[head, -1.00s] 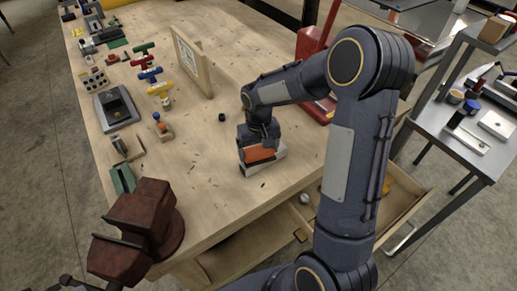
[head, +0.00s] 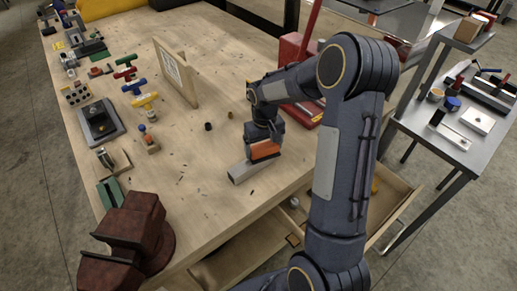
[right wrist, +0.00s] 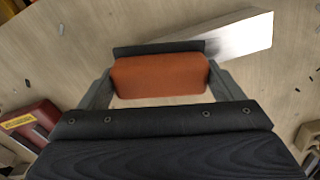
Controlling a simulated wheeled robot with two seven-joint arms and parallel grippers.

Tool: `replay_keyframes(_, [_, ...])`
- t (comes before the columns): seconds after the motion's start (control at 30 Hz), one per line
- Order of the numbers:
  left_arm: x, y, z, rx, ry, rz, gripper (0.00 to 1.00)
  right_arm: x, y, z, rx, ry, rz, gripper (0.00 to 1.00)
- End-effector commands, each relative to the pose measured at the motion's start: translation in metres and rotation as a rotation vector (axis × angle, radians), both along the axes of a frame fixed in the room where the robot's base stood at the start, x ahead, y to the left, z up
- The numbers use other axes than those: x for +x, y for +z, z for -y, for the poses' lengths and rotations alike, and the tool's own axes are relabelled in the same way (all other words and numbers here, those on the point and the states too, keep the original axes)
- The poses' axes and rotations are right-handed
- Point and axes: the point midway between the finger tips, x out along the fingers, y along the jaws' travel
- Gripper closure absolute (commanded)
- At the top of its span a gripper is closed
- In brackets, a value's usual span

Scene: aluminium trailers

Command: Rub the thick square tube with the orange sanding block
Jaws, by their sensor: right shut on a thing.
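The orange sanding block (head: 266,150) is held in my right gripper (head: 263,143), just above or on the thick square tube; I cannot tell whether they touch. In the right wrist view the orange block (right wrist: 160,76) sits between the two fingers. The pale metal square tube (head: 238,174) lies on the workbench, its near left end sticking out past the block. In the right wrist view the tube (right wrist: 247,36) extends to the upper right from behind the block, which hides part of it. My left gripper is not in view.
A rusty red vise (head: 128,235) stands at the near left corner. Small tools and colored T-handles (head: 134,87) line the left side. A red tool (head: 300,55) stands behind my right arm. An open drawer (head: 385,205) is below.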

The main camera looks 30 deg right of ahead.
Motion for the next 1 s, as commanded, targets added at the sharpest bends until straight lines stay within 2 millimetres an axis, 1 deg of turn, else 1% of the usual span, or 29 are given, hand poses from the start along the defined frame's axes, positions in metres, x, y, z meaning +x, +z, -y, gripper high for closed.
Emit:
replay_keyframes(0.13, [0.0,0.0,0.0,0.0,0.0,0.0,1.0,0.0,-0.001,0.005,-0.001,-0.001,-0.002,0.31])
replay_keyframes(0.33, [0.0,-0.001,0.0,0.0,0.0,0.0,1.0,0.0,0.0,0.002,-0.001,0.001,-0.001,0.31])
replay_keyframes(0.7, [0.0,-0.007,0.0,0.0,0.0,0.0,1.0,-0.002,-0.001,-0.029,-0.001,0.003,0.0,0.31])
replay_keyframes(0.93, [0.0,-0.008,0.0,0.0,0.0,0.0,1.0,-0.003,-0.001,-0.036,-0.001,0.001,-0.001,0.31])
replay_keyframes(1.0, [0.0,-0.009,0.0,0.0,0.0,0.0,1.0,-0.003,-0.001,-0.041,-0.001,0.003,-0.001,0.31])
